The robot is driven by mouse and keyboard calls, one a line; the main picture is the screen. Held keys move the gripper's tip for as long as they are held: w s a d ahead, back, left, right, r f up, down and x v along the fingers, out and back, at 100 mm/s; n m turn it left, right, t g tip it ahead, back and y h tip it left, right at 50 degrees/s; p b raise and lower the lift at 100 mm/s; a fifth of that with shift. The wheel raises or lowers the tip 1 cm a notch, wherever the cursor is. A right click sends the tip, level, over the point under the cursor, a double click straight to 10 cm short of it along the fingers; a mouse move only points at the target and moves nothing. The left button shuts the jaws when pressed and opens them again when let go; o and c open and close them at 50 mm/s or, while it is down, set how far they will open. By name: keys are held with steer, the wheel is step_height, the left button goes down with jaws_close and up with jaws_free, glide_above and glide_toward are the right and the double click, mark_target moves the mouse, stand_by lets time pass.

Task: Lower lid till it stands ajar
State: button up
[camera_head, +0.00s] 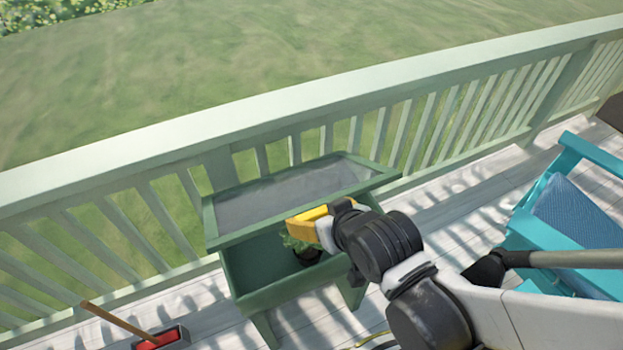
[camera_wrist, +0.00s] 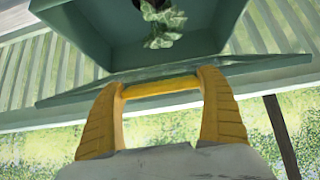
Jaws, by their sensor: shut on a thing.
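The green planter box (camera_head: 262,297) stands on the deck against the railing. Its green-framed lid with a grey panel (camera_head: 270,197) is raised at a tilt, and the box interior shows below the lid's front edge. The lid's edge also crosses the wrist view (camera_wrist: 265,65). My gripper (camera_head: 305,218) is at the front edge of the lid, shut on it; its yellow fingers also show in the wrist view (camera_wrist: 162,88). A leafy potted plant (camera_head: 304,253) is inside the box, partly hidden by my gripper.
A pale green railing (camera_head: 310,115) runs behind the box. A turquoise chair with a blue cushion (camera_head: 580,215) stands at the right. A red brush head with a wooden handle (camera_head: 160,338) lies at the lower left. Bare deck shows between box and chair.

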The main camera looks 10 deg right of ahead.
steer(key=shift+s+f, duration=0.2)
steer(key=shift+f, duration=0.2)
steer(key=o, duration=1.2)
steer(key=shift+w, duration=0.1)
steer(key=v, duration=0.7)
steer(key=shift+r, duration=0.15)
steer(key=shift+d, duration=0.2)
steer(key=w+d+r+m+g+h, duration=0.1)
steer(key=w+d+r+m+h, duration=0.1)
steer(key=d, duration=0.7)
step_height(320, 180, up, 3)
steer(key=shift+w+f+m+g, duration=0.3)
steer(key=shift+w+m, duration=0.15)
steer(key=shift+m, duration=0.15)
